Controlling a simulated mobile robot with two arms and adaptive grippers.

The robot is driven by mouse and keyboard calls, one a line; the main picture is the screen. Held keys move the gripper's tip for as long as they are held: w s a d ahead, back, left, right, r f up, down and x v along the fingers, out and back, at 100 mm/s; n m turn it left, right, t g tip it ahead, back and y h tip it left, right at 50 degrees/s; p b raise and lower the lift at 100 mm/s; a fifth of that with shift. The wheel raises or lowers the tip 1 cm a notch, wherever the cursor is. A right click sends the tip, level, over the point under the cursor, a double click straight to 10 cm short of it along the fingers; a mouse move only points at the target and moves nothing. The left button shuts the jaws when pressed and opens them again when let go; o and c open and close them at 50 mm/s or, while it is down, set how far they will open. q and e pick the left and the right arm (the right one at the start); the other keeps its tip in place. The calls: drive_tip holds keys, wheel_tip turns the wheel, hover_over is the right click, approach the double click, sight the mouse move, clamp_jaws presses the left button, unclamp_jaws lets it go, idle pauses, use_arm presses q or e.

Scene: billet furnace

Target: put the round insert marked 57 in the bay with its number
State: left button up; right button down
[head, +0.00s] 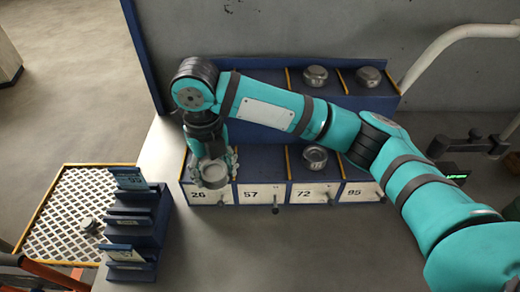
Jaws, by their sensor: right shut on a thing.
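My right gripper (211,163) hangs, pointing down, at the left end of the rack's front row. It is shut on a grey round insert (214,176), held above the label 26 (208,197), left of bay 57. No number is readable on the insert. My right arm crosses the rack and hides much of its back row and part of bay 85. My left gripper is not in view.
A round metal piece (315,155) sits in bay 72. Two more (315,76) (368,76) sit in the back row. A blue stepped holder with cards (135,225) stands left, beside a yellow-edged grating (70,205). The grey surface before the rack is clear.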

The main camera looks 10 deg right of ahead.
drive_tip(key=p, duration=0.4)
hover_over(262, 163)
drive_tip(key=shift+a+f, duration=0.2)
drive_tip(key=shift+f, duration=0.25)
drive_tip(key=shift+w+d+f, duration=0.1)
drive_tip(key=shift+d, duration=0.05)
drive_tip(key=shift+f+p, duration=0.75)
drive_tip(key=shift+f, duration=1.05)
drive_tip(key=shift+c, duration=2)
unclamp_jaws()
drive_tip(key=shift+f, duration=0.15)
